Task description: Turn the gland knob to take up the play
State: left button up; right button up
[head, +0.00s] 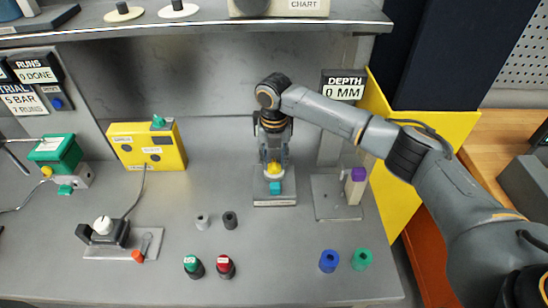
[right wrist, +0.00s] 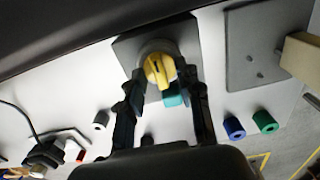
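A yellow knob (head: 274,168), which I take for the gland knob, sits on a small grey-based unit in the middle of the bench. A teal block (head: 275,188) is at its front. In the right wrist view the yellow knob (right wrist: 159,68) has a raised ridge, and the teal block (right wrist: 173,96) shows beside it. My right gripper (right wrist: 165,78) is over the unit, pointing down, with its fingers spread on both sides of the knob. A gap shows on the right; I cannot tell whether the left finger touches. My left gripper is not in view.
A yellow box (head: 147,147) and a green device (head: 58,152) are at left. Blue (head: 329,261) and green (head: 362,259) cylinders stand front right. A shelf (head: 200,24) overhangs the back.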

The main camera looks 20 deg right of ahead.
grip_shut()
dwell(0.3)
